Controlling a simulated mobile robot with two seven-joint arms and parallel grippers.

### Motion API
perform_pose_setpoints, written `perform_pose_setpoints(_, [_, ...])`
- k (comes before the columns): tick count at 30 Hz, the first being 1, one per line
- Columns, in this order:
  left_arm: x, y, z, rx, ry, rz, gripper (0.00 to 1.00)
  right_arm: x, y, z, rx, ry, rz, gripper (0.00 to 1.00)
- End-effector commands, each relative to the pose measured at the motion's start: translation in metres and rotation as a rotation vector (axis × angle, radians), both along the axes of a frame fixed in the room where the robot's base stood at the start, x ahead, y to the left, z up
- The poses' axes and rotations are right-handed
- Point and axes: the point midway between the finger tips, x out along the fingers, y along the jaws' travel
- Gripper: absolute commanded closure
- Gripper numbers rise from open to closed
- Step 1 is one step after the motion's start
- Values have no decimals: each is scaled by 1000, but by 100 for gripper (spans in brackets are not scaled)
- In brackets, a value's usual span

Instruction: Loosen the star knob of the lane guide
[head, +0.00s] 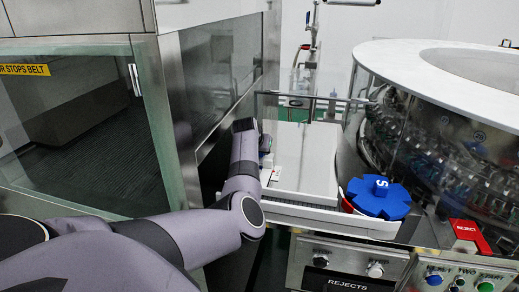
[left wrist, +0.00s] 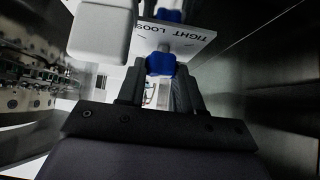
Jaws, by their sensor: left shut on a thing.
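In the left wrist view a blue star knob (left wrist: 160,64) sits between the fingertips of my left gripper (left wrist: 160,77), which is shut on it. A white plate (left wrist: 188,38) with the words TIGHT and LOOS, upside down in this view, is just beyond the knob. A second blue knob (left wrist: 168,15) shows at the top edge. In the head view my left arm reaches in from the left to the white lane tray (head: 305,160); its forearm hides most of the gripper and the knob. My right gripper is in neither view.
A blue star wheel (head: 380,205) marked S sits right of the tray, by the round washer (head: 450,130). A control panel (head: 345,265) labelled REJECTS is in front. A steel-framed glass cabinet (head: 85,125) stands left. A pale block (left wrist: 100,30) is close beside the knob.

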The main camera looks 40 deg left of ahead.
Motion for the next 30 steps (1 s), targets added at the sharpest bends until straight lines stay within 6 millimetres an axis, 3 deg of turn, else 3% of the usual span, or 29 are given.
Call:
perform_pose_setpoints(14, [2, -3, -2, 4, 1, 229, 95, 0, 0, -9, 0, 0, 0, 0])
perform_pose_setpoints(30, [5, -3, -4, 4, -1, 635, 95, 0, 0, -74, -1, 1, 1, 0])
